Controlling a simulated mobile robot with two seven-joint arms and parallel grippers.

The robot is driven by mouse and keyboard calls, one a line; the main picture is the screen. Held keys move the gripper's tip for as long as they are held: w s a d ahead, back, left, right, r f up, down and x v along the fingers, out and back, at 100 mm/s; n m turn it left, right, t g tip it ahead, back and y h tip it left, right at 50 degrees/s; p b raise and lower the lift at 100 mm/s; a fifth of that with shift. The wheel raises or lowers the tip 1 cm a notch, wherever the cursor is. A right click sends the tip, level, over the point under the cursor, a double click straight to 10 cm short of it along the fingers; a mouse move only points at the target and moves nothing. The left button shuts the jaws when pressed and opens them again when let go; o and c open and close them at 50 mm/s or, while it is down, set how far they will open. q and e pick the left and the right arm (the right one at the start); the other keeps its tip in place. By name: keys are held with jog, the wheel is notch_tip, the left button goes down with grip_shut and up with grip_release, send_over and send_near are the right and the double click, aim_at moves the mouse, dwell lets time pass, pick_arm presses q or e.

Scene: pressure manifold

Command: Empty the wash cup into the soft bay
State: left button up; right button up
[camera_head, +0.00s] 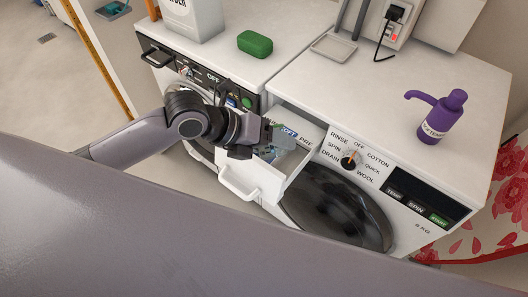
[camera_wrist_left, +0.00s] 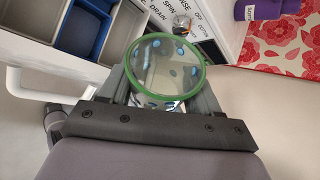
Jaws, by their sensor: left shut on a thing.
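The wash cup (camera_wrist_left: 165,68) is clear with a green rim, and several blue spots show inside it. My left gripper (camera_head: 272,140) is shut on it; the fingers lie on both sides of the cup in the left wrist view (camera_wrist_left: 165,100). The drawer has a blue middle bay (camera_wrist_left: 82,33) between grey bays. A blue SOFT label (camera_head: 289,131) marks the middle bay at the back. My right gripper is not in view.
The washer's dial (camera_head: 351,159) and round door (camera_head: 340,205) are right of the drawer. A purple pump bottle (camera_head: 446,115), a green block (camera_head: 255,44) and a shallow tray (camera_head: 333,47) stand on the machine tops. The drawer handle (camera_head: 238,187) sticks out in front.

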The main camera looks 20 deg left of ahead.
pick_arm(q)
jog(key=shift+f+m+t+y+b, duration=0.3)
jog(key=shift+f+t, duration=0.1)
jog(key=shift+t, duration=0.2)
jog(key=shift+s+d+f+m+t+y, duration=0.25)
jog(key=shift+f+m+t+y, duration=0.1)
jog(key=shift+m+t, duration=0.2)
jog(key=shift+s+d+f+m+t+y+b, duration=0.25)
jog(key=shift+s+d+f+t+b, duration=0.1)
jog(key=shift+s+t, duration=0.2)
jog(key=shift+s+d+r+m+t+y+p, duration=0.3)
jog(key=shift+s+r+m+t+p, duration=0.15)
jog(key=shift+r+t+p, duration=0.15)
jog(key=shift+s+d+f+m+t+b, duration=0.4)
jog(key=shift+s+f+t+b, duration=0.2)
jog(key=shift+t, duration=0.2)
jog(key=shift+s+d+f+m+t+y+b, duration=0.1)
jog(key=shift+s+d+m+t+y+b, duration=0.15)
jog(key=shift+s+m+t+y, duration=0.3)
notch_tip(320, 180, up, 6)
jog(key=p, duration=0.3)
jog(key=shift+p, duration=0.3)
jog(key=shift+w, duration=0.1)
